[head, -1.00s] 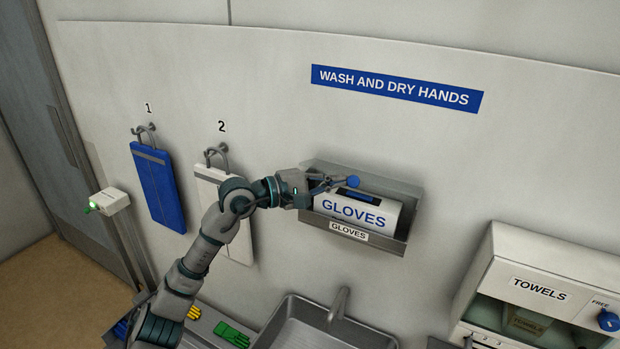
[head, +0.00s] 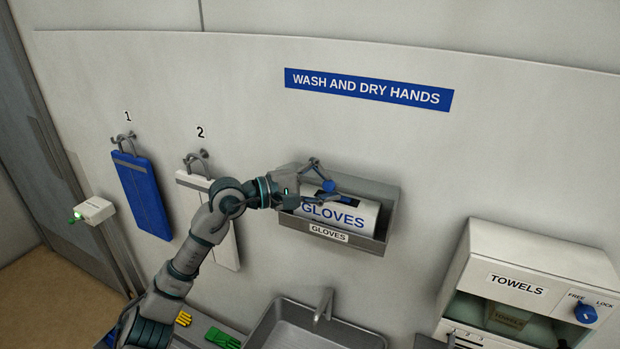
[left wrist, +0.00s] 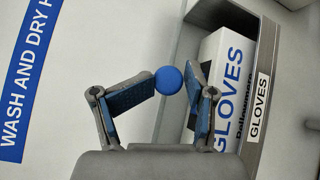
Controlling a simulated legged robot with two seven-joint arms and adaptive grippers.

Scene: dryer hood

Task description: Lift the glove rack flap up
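The grey glove rack (head: 378,188) is on the wall and holds a white glove box (head: 358,214) with a dark slot. A round blue knob (head: 330,186) shows in front of the box's upper part. I cannot clearly make out the flap's edges or tilt. My left gripper (head: 328,187) is at the knob, fingers spread. In the left wrist view the blue knob (left wrist: 169,81) lies between the two fingertips (left wrist: 172,82), close to both; firm contact cannot be told. The gripper hides the rack's left part. My right gripper is not in view.
A sink with a tap (head: 323,303) is below. A towel dispenser (head: 535,258) stands at lower right. The wall above the rack is clear apart from a blue sign (head: 368,90).

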